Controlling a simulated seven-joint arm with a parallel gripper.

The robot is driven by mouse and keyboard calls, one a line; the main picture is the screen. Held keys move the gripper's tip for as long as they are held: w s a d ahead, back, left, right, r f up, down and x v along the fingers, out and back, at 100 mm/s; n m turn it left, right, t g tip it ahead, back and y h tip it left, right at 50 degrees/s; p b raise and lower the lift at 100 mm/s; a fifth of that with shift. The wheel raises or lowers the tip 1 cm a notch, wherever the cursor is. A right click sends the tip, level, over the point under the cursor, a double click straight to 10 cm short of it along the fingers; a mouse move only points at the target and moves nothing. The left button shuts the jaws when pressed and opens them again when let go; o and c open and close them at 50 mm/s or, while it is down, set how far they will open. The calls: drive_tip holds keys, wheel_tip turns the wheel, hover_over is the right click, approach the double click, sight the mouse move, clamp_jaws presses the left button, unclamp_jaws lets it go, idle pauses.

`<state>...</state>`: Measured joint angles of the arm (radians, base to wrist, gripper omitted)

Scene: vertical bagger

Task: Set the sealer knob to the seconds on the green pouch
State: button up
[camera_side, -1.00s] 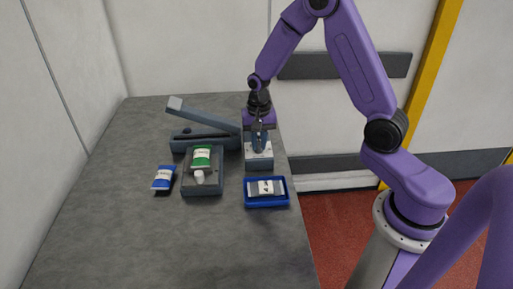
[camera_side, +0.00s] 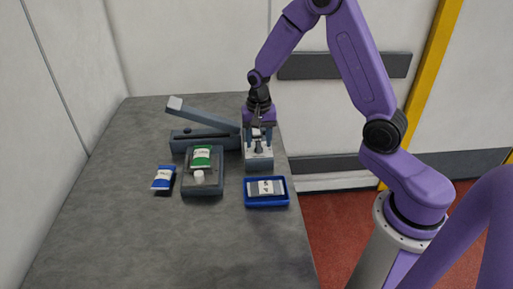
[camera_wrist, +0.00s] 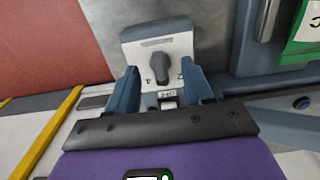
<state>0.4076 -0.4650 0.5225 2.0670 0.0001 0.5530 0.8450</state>
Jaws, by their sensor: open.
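The sealer knob (camera_wrist: 160,68) is a dark pointer knob on a pale sloped panel (camera_wrist: 178,46). Its long axis runs nearly up and down in the wrist view; the marks around it are too small to read. In the side view the control box (camera_side: 259,160) stands at the table's right edge. My gripper (camera_wrist: 161,82) is open, its two blue fingers apart on either side of the knob's near end. In the side view my gripper (camera_side: 257,148) is over the box and hides the knob. The green pouch (camera_side: 202,156) lies on a dark tray; its printed seconds are unreadable.
The sealer with its raised arm (camera_side: 205,113) stands behind the dark tray (camera_side: 203,191). A small white item (camera_side: 199,177) lies in that tray. A blue pouch (camera_side: 163,178) lies left. A blue tray (camera_side: 266,203) with a labelled grey pouch sits right. The front table is clear.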

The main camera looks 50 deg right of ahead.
drive_tip(key=shift+r, duration=2)
wheel_tip(320, 180, up, 18)
drive_tip(key=shift+f, duration=0.25)
drive_tip(key=s+a+f+n, duration=0.4)
drive_tip(key=s+a+n, duration=0.5)
drive_tip(key=s+n, duration=0.25)
drive_tip(key=s+f+n, duration=0.2)
drive_tip(key=s+n, duration=0.3)
drive_tip(key=s, duration=0.3)
drive_tip(key=s+f+n, duration=0.2)
drive_tip(key=s+n, duration=0.2)
drive_tip(key=s, duration=0.5)
drive_tip(key=shift+f+n, duration=0.35)
drive_tip(key=shift+f, duration=0.05)
